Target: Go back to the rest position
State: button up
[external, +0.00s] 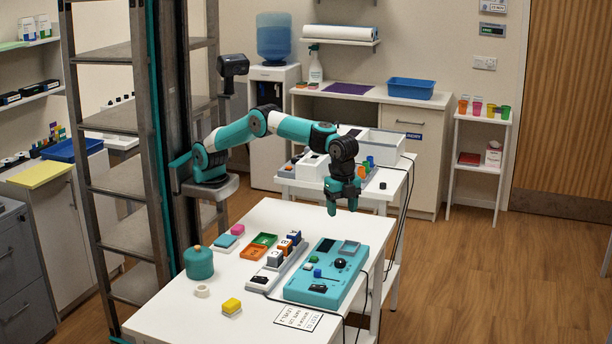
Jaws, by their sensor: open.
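My gripper (342,203) hangs from the end of my teal and white arm in the external view. It points down, open, over the far right part of the white table (165,318). I see nothing between its fingers. It is above and beyond the teal control box (326,292), apart from it. The arm reaches out to the right from its column, bent at the elbow.
A second bench (385,180) with white bins stands behind my gripper. Cables hang at the right edge.

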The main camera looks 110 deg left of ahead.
dwell(0.5)
jog(key=s+a+r+n, duration=0.3)
jog(key=s+a, duration=0.1)
jog(key=a, duration=0.4)
jog(key=s+a+r+n+y+p, duration=0.1)
jog(key=s+a+r+n, duration=0.15)
jog(key=s+a, duration=0.4)
jog(key=s+a+r+n, duration=0.3)
jog(key=a, duration=0.7)
jog(key=s+a+f+n+y, duration=0.1)
jog(key=s+a+n, duration=0.2)
jog(key=s, duration=1)
jog(key=s+a+f+n+y, duration=0.2)
jog(key=s+a+n, duration=0.2)
jog(key=s+a, duration=0.5)
jog(key=s+p, duration=0.1)
jog(key=s, duration=0.4)
jog(key=shift+f, duration=0.2)
jog(key=shift+w, duration=0.1)
